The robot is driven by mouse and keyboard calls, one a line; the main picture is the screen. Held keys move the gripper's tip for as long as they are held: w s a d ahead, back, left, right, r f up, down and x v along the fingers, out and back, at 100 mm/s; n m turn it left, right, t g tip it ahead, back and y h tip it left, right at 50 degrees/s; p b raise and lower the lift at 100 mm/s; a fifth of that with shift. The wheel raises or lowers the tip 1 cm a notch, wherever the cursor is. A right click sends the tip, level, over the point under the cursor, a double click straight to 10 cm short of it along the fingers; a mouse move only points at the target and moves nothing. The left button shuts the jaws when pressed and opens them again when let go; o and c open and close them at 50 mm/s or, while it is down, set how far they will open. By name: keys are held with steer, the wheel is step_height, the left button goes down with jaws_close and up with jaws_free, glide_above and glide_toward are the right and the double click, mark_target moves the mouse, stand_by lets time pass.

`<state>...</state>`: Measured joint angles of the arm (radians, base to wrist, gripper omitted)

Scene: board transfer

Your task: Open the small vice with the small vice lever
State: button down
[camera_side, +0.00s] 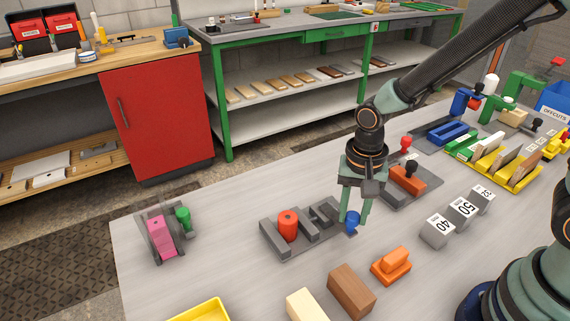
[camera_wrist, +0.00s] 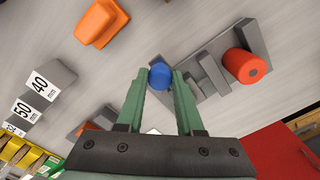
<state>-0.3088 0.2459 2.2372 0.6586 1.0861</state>
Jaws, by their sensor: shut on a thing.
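The small grey vice (camera_side: 308,232) lies on the bench, a flat base with upright grey jaw blocks. It also shows in the wrist view (camera_wrist: 212,72). A red cylinder (camera_side: 288,225) stands between its jaws, seen in the wrist view too (camera_wrist: 245,66). A blue round knob (camera_side: 352,224), which looks like the small vice lever, is at the vice's right end. My gripper (camera_side: 354,217) points down there. In the wrist view, my gripper's fingertips (camera_wrist: 159,72) are on both sides of the blue knob (camera_wrist: 160,77) and shut on it. The fingers partly hide the knob in the side view.
A pink vice with a green knob (camera_side: 165,236) stands at left. Brown (camera_side: 351,291) and orange (camera_side: 391,266) blocks lie in front, with numbered grey blocks (camera_side: 438,231) at right.

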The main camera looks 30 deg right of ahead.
steer(key=shift+a, duration=0.15)
stand_by(0.3)
steer(key=c, duration=0.5)
jaws_free()
steer(key=shift+c, duration=0.2)
step_height(320, 180, up, 12)
steer(key=shift+r, duration=0.1)
steer(key=s+d+r+n+t, duration=0.3)
steer(key=d+r+n+t, duration=0.2)
steer(key=d+n, duration=0.4)
steer(key=shift+d+r+t, duration=0.3)
steer(key=shift+d+r, duration=0.15)
steer(key=shift+d, duration=0.2)
